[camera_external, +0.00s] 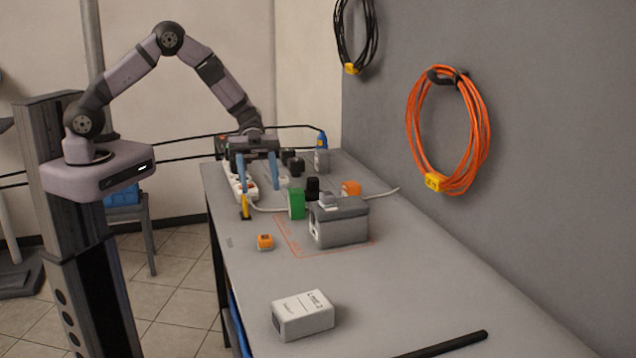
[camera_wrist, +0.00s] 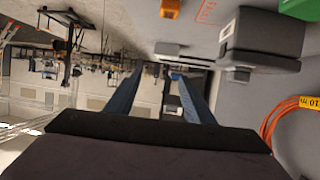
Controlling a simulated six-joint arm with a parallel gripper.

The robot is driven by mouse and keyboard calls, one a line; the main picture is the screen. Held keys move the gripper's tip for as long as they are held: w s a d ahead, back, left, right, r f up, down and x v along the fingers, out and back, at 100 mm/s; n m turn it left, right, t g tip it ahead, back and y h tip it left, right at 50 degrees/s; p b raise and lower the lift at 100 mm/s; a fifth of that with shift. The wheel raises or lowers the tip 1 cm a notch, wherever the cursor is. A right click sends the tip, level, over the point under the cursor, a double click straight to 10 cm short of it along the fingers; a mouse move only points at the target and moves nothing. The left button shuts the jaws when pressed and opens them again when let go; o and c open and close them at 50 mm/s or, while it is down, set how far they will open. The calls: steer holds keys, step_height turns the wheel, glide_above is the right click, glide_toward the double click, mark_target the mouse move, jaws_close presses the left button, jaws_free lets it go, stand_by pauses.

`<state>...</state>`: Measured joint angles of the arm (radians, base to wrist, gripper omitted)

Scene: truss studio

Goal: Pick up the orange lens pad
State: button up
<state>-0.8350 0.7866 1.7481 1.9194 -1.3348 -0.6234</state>
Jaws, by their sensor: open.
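A small orange block (camera_external: 265,241) with a pale face lies on the near left part of the table, left of the grey box. A second orange item (camera_external: 350,188) is partly hidden behind that box. I cannot tell for certain which is the lens pad. An orange block (camera_wrist: 170,8) also shows at the top edge of the wrist view. My gripper (camera_external: 260,188) is open with two blue fingers, above the table's left side and farther back than the near orange block. In the wrist view the fingers (camera_wrist: 158,72) have nothing visible between them.
The grey box (camera_external: 340,222) stands by red floor-like markings on the table. A green block (camera_external: 296,204), a yellow item (camera_external: 246,206) and a white power strip (camera_external: 238,180) are near my gripper. A white box (camera_external: 303,315) and black rod (camera_external: 445,345) lie in front.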

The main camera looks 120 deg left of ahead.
mark_target(265, 235)
steer(key=shift+w+d+f+p, duration=0.1)
steer(key=shift+f+p, duration=0.5)
steer(key=shift+f, duration=3.4)
steer(key=shift+f, duration=0.1)
step_height(265, 235, down, 2)
steer(key=shift+f+p, duration=0.1)
steer(key=shift+p, duration=0.35)
steer(key=shift+f+p+x, duration=0.15)
steer(key=shift+p+x, duration=0.4)
steer(key=shift+x, duration=0.25)
steer(key=shift+f+p+x, duration=0.15)
steer(key=shift+p+x, duration=0.4)
steer(key=shift+x, duration=0.25)
steer(key=c, duration=1.1)
